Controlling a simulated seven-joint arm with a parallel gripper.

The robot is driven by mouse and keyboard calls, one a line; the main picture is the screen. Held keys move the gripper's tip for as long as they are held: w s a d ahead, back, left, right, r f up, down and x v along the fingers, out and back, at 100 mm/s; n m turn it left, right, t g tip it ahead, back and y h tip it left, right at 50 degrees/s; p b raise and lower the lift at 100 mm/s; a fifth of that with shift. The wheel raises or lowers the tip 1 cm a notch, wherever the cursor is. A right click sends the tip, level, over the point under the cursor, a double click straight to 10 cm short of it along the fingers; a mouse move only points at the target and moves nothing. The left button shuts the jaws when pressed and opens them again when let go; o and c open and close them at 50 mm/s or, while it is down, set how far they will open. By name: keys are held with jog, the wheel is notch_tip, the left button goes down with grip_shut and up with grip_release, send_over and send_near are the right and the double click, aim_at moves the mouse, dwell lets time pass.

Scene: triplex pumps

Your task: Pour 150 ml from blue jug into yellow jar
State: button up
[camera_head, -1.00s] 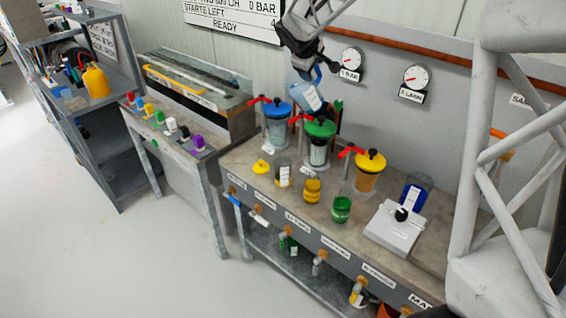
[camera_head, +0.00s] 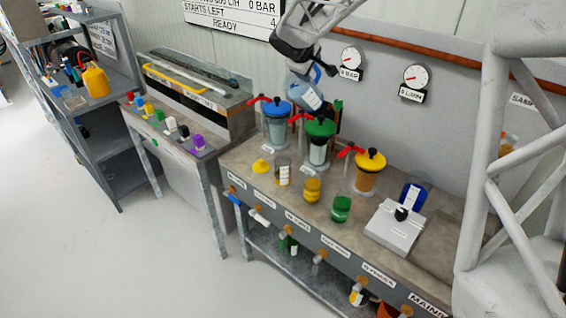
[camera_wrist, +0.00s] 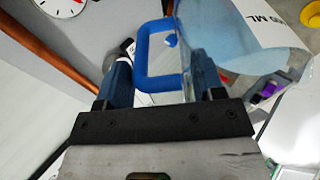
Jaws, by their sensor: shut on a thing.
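My gripper (camera_head: 300,68) is shut on the handle of the blue jug (camera_head: 303,92). The jug is translucent blue with a white label, held tilted in the air above the back of the bench, near the blue-lidded pump. In the wrist view the blue handle (camera_wrist: 143,52) lies between my fingers (camera_wrist: 160,78), and the jug body (camera_wrist: 235,40) shows at the upper right. Its liquid level is unclear. A yellow jar (camera_head: 312,190) stands on the bench front. Left of it is a clear, labelled jar (camera_head: 283,174) beside a loose yellow lid (camera_head: 261,166). Which one the task means is unclear.
Pumps with blue (camera_head: 277,110), green (camera_head: 320,128) and yellow (camera_head: 370,162) lids and red levers stand behind the jars. A green jar (camera_head: 341,208), a scale (camera_head: 395,228) and a dark blue container (camera_head: 413,194) are to the right. Gauges hang on the wall.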

jog(key=shift+s+a+t+h+p, duration=0.4)
jog(key=shift+s+a+t+h, duration=0.2)
jog(key=shift+t, duration=0.2)
dwell(0.9)
jog(key=shift+s+a+f+t+h+p, duration=0.2)
jog(key=shift+s+f+t+h+p, duration=0.1)
jog(key=shift+f+p, duration=0.2)
jog(key=shift+s+a+f+t+h+p, duration=0.2)
jog(key=shift+f+t+p, duration=0.1)
jog(key=shift+f+p, duration=0.2)
dwell(2.0)
jog(key=shift+r, duration=0.1)
jog(key=shift+w+d+r+g+y, duration=0.25)
jog(key=shift+w+r+g, duration=0.1)
jog(key=shift+r, duration=0.1)
jog(key=shift+w+d+r+g+y, duration=0.25)
jog(key=shift+r+g, duration=0.1)
jog(key=shift+r, duration=0.1)
jog(key=shift+w+d+y, duration=0.15)
jog(key=shift+y, duration=0.15)
jog(key=shift+w+d+r+g+y+b, duration=0.1)
jog(key=shift+w+d+g+y+b, duration=0.35)
jog(key=shift+g, duration=0.45)
dwell(0.3)
